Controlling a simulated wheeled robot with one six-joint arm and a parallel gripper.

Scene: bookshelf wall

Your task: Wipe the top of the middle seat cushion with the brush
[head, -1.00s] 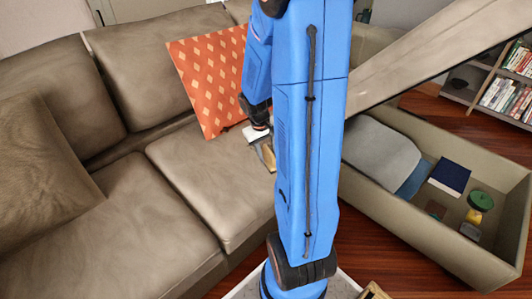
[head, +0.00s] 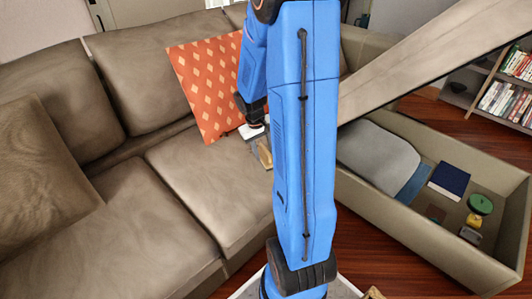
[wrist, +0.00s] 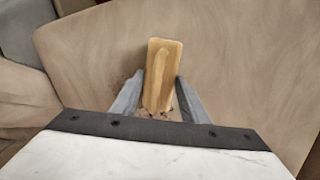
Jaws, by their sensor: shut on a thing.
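The middle seat cushion (head: 200,185) is a taupe, wrinkled seat in the head view, left of my arm. The brush (wrist: 163,65) has a pale wooden body with a raised grip, and it sits between my gripper's fingers (wrist: 160,82). My gripper (head: 256,140) is shut on the brush, low over the back right part of the cushion. The brush (head: 265,153) shows only partly there, behind my arm. Small dark specks (wrist: 122,82) lie beside the brush on the cushion. Whether the bristles touch the fabric is hidden.
An orange patterned pillow (head: 207,85) leans on the backrest just behind my gripper. A brown pillow (head: 40,160) lies at left. To the right, an open storage box (head: 440,240) holds several items under a raised lid (head: 440,55). A bookshelf (head: 500,85) stands beyond.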

